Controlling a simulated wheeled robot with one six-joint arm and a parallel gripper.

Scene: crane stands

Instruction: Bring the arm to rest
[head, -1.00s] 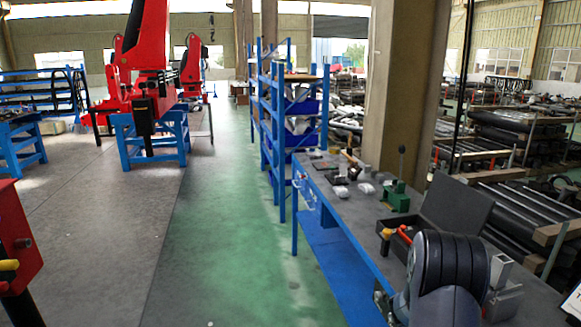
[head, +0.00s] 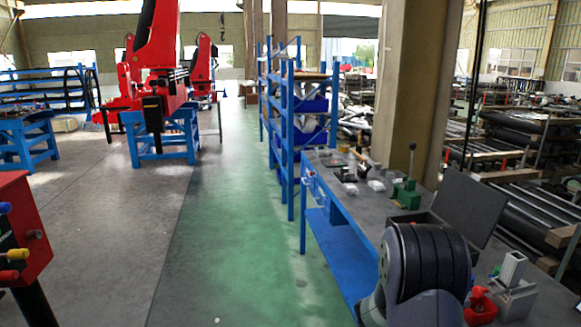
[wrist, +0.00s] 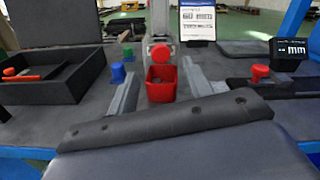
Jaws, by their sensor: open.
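My arm (head: 425,265) shows at the lower right in the head view, a dark ribbed joint with grey links over the near part of the workbench (head: 345,212). It hides my gripper there. In the wrist view, two grey fingers of my gripper (wrist: 163,80) stand apart, with a dark padded part below them. A red cup-shaped thing (wrist: 161,88) shows between the fingers, and I see nothing gripped. Whether the fingers touch it cannot be told. A red thing (head: 480,306) also shows beside my arm in the head view.
On the bench stand a grey metal block with a square tube (head: 513,270), a green lever tool (head: 406,193) and a dark open lid (head: 468,205). A black tray (wrist: 45,75) lies left in the wrist view. A blue shelf (head: 296,120) stands beyond. The green floor lane (head: 235,220) is clear.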

